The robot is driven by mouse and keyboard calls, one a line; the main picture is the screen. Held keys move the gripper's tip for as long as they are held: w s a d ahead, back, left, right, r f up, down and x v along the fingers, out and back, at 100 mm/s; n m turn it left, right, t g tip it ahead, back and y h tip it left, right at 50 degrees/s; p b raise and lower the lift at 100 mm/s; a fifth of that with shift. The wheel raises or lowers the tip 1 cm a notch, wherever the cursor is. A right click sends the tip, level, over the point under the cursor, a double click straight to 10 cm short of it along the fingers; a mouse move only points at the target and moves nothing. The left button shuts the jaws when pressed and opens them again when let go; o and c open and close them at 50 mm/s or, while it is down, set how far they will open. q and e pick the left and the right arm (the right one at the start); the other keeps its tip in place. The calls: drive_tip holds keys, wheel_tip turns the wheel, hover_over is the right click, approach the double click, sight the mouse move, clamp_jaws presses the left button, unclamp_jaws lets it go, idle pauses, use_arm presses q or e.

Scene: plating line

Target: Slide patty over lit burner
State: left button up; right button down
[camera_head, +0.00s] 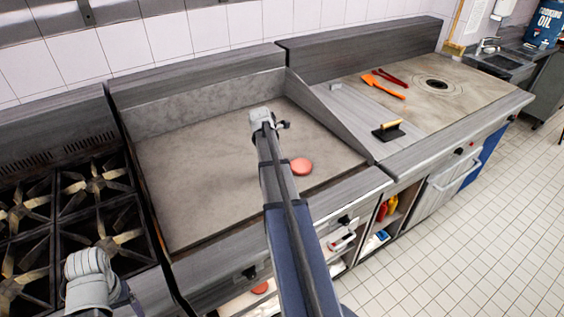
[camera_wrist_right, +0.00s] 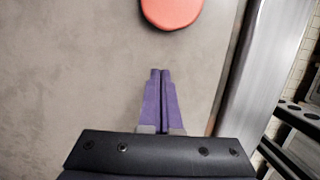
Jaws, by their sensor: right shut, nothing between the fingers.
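A reddish round patty (camera_head: 302,166) lies flat on the grey griddle plate (camera_head: 190,170), right of my right arm in the head view. In the right wrist view the patty (camera_wrist_right: 172,10) is cut off by the top edge. My right gripper (camera_wrist_right: 160,72) has its purple fingers shut together with nothing between them. The fingertips point toward the patty, with a clear gap of griddle showing between. In the head view my right arm hides its fingers. My left arm shows at the lower left, but its fingers are out of view. I see no flame or glow under the griddle.
Gas burners with grates (camera_head: 95,185) stand left of the griddle. A raised metal divider (camera_head: 335,120) bounds the griddle on the right. Beyond it lie a press with a wooden handle (camera_head: 388,131) and an orange spatula (camera_head: 383,86). The griddle's left half is clear.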

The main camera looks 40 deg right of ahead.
use_arm(q)
wheel_tip(320, 180, up, 6)
drive_tip(key=p, duration=0.4)
drive_tip(key=shift+p, duration=0.4)
use_arm(e)
drive_tip(key=v, duration=0.6)
drive_tip(key=shift+r, duration=0.1)
drive_tip(key=w+a+f+m+b, duration=0.1)
drive_tip(key=a+m, duration=0.2)
drive_tip(key=a, duration=1.4)
use_arm(q)
wheel_tip(320, 180, down, 3)
drive_tip(key=shift+f+b, duration=0.1)
drive_tip(key=shift+b, duration=0.95)
use_arm(e)
drive_tip(key=s+a+f+m, duration=0.1)
drive_tip(key=s+a+m, duration=0.2)
drive_tip(key=a, duration=0.8)
drive_tip(key=s+a+m+y, duration=0.1)
drive_tip(key=s+a+m, duration=0.2)
drive_tip(key=s+a, duration=0.3)
drive_tip(key=s+a+f+m, duration=0.1)
drive_tip(key=s+a, duration=0.4)
drive_tip(key=a, duration=1)
drive_tip(key=shift+s+a+f+m+y, duration=0.15)
drive_tip(key=shift+a+f+m+y, duration=0.2)
drive_tip(key=shift+m, duration=0.55)
